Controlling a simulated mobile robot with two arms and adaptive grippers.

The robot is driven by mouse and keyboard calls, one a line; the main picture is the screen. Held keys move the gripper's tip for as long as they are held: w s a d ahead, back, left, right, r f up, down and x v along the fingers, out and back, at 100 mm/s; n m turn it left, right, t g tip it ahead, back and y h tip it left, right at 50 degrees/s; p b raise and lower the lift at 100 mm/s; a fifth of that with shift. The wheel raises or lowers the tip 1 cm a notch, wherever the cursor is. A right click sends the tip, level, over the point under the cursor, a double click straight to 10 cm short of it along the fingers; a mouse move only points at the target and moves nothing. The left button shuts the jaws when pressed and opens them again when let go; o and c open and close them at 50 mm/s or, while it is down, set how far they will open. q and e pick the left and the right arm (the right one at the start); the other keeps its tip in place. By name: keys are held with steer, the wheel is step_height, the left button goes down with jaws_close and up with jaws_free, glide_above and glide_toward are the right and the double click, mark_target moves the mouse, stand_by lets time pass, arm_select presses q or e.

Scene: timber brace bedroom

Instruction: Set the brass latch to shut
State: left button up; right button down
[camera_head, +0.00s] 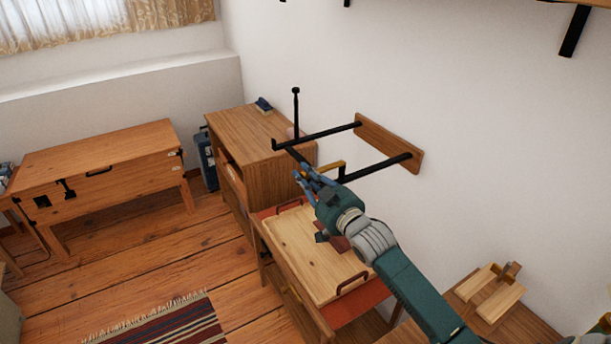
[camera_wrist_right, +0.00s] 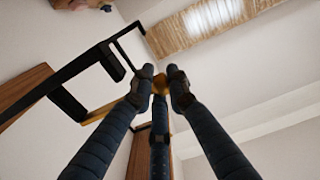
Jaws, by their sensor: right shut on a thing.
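The brass latch (camera_head: 331,168) is a yellow bar on the black wall bracket (camera_head: 378,169), whose two arms stand out from a wooden plate (camera_head: 390,143). My right gripper (camera_head: 309,177) is at the front of the bracket, by the latch. In the right wrist view, the fingertips (camera_wrist_right: 161,76) close around a small brass part (camera_wrist_right: 160,85). A longer brass piece (camera_wrist_right: 103,112) crosses between the bracket's black bars there. The fingers hide part of the latch, so I cannot tell its exact setting. My left gripper is not in view.
A wooden cabinet (camera_head: 243,125) stands left of the bracket. A small table with a pale wooden tray top (camera_head: 305,258) is under my right arm. A wooden desk (camera_head: 100,170) is at the far left. Open floor (camera_head: 140,265) and a striped rug (camera_head: 165,325) lie between.

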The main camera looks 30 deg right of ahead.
steer(key=shift+a+f, duration=0.1)
steer(key=shift+f, duration=0.1)
steer(key=c, duration=1.8)
jaws_free()
steer(key=shift+o, duration=0.6)
steer(key=shift+r, duration=0.1)
steer(key=s, duration=1.2)
steer(key=shift+d, duration=0.45)
